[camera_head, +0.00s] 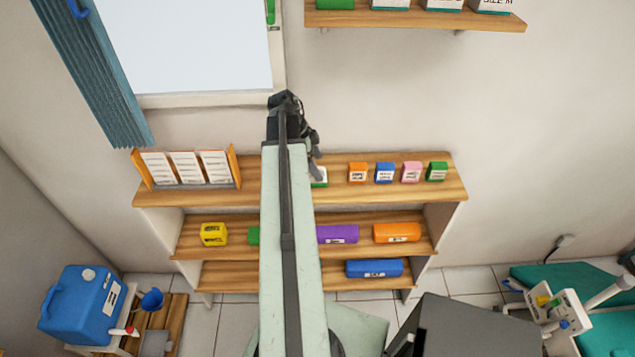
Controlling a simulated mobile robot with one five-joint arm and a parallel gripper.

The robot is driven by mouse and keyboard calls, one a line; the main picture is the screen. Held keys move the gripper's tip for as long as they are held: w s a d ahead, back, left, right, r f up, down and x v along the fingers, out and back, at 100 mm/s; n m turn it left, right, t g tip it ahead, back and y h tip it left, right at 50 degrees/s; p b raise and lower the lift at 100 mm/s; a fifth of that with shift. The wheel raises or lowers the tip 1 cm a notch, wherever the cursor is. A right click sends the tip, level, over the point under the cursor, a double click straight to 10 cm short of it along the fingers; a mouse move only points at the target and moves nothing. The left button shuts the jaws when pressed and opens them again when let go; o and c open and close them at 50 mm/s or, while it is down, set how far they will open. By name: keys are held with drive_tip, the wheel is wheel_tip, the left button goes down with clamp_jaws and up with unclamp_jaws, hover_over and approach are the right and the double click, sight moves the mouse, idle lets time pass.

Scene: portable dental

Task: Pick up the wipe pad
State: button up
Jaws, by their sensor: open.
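I cannot tell for certain which thing is the wipe pad; the labels are too small to read. Small labelled blocks stand on the top board of the wooden shelf unit (335,196): an orange block (357,173), a blue block (384,173), a pink block (411,172) and a green block (437,171). A white and green block (319,179) is left of them, partly hidden by my arm. My gripper (316,163) is small and dark here, above or in front of this block. It is open; I see nothing held in it.
A wooden holder with white cards (187,168) stands at the top board's left end. The lower boards hold a yellow block (214,234), purple roll (338,234), orange roll (397,232) and blue roll (374,268). A wall shelf (415,19) hangs above.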

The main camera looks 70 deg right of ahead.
drive_tip(key=b+x, duration=0.4)
drive_tip(key=x, duration=0.1)
drive_tip(key=shift+w+a+f+b, duration=0.2)
drive_tip(key=shift+w+a+b, duration=0.1)
drive_tip(key=shift+b, duration=0.1)
drive_tip(key=shift+s+d+f, duration=0.1)
drive_tip(key=shift+s+f, duration=0.05)
drive_tip(key=shift+r, duration=0.2)
drive_tip(key=c, duration=1.4)
drive_tip(key=shift+c, duration=0.2)
wheel_tip(320, 180, up, 10)
drive_tip(key=p, duration=1)
drive_tip(key=shift+r, duration=0.1)
